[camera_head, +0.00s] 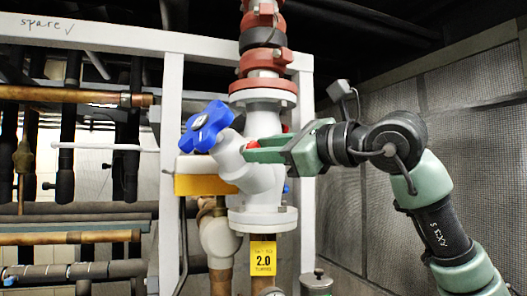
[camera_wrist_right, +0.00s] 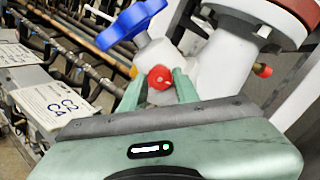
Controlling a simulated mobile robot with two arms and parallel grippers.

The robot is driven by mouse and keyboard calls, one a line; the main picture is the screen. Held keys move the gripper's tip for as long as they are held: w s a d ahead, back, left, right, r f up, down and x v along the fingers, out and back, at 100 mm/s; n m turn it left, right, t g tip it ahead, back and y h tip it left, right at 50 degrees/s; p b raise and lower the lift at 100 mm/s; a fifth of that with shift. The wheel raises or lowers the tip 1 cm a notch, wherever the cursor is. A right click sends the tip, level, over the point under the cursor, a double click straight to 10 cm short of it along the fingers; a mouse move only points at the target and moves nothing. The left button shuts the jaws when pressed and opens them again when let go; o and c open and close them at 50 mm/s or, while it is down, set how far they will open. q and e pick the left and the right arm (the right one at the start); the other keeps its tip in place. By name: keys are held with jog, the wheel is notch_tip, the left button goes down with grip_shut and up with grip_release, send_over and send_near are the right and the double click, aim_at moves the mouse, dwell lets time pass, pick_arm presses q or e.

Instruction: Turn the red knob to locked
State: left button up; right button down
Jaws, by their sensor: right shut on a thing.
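The red knob (camera_wrist_right: 160,77) is a small round knob on the white valve body, between the fingertips of my right gripper (camera_wrist_right: 158,88) in the right wrist view. In the head view my right gripper (camera_head: 268,150) comes in from the right against the white valve (camera_head: 262,183). A bit of red (camera_head: 252,144) shows at its fingertips there. The right gripper is shut on the red knob. The knob's marking and the position it points to cannot be read. A blue handwheel (camera_head: 207,126) sits on the valve's slanted neck, left of the gripper. My left gripper is not in view.
A second red piece (camera_wrist_right: 262,70) sits farther right on the valve in the right wrist view. A white frame (camera_head: 172,130) and several pipes stand to the left. A yellow tag (camera_head: 263,260) hangs below the valve. A mesh panel (camera_head: 470,140) is at the right.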

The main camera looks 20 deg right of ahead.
dwell(0.3)
jog(key=c, duration=1.1)
grip_release()
jog(key=shift+o, duration=0.2)
jog(key=b+v, duration=0.2)
jog(key=v, duration=0.6)
jog(key=shift+b, duration=0.3)
jog(key=shift+f, duration=0.1)
